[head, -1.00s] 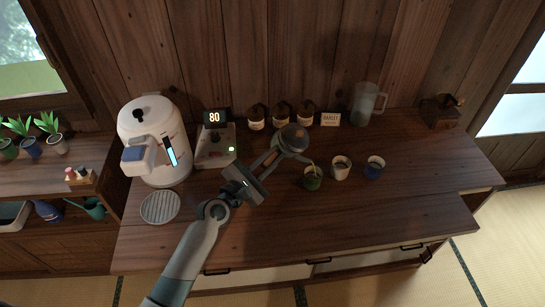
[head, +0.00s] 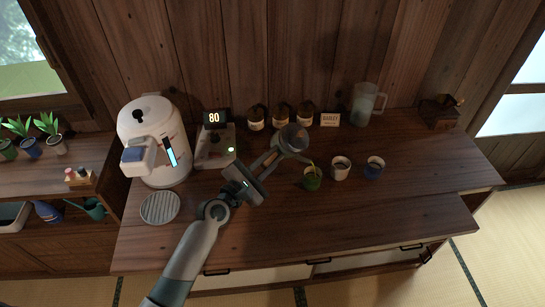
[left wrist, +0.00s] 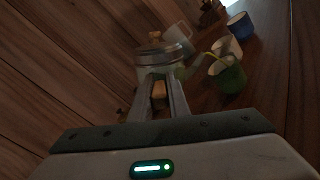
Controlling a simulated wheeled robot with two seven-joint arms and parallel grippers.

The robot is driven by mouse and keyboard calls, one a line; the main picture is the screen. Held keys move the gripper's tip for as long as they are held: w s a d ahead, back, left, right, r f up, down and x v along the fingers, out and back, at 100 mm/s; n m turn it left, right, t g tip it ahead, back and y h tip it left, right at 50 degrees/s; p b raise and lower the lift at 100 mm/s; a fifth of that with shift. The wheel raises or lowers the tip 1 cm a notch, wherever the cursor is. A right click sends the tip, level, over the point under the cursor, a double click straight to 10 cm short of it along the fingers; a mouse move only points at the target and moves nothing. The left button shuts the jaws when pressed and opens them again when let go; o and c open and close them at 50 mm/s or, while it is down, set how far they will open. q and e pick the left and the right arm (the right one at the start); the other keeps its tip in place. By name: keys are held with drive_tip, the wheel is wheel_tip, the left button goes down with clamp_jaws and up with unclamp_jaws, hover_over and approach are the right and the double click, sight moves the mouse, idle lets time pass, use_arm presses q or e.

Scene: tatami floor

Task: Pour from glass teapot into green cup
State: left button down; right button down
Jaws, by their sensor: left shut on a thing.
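The glass teapot (head: 293,138), with a grey lid, is held above the counter and tilted, its spout toward the green cup (head: 312,181). A thin yellow-green stream (head: 312,166) runs from the spout into the cup, which stands upright on the counter. My left gripper (head: 268,160) is shut on the teapot's handle. In the left wrist view the teapot (left wrist: 160,62) is ahead of the fingers, its wooden handle (left wrist: 159,93) between them. The green cup (left wrist: 229,78) is to its right. The liquid level in the cup is unclear. My right gripper is not in view.
A white-rimmed cup (head: 341,168) and a blue cup (head: 375,167) stand right of the green cup. Behind are several brown jars (head: 281,115), a sign (head: 330,119) and a pitcher (head: 367,104). A water boiler (head: 153,145) stands left. The counter front is clear.

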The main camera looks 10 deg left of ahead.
use_arm(q)
drive_tip(key=shift+d+r, duration=0.1)
drive_tip(key=shift+r, duration=0.15)
idle(1.2)
drive_tip(key=shift+r+p, duration=0.1)
drive_tip(key=shift+p, duration=0.7)
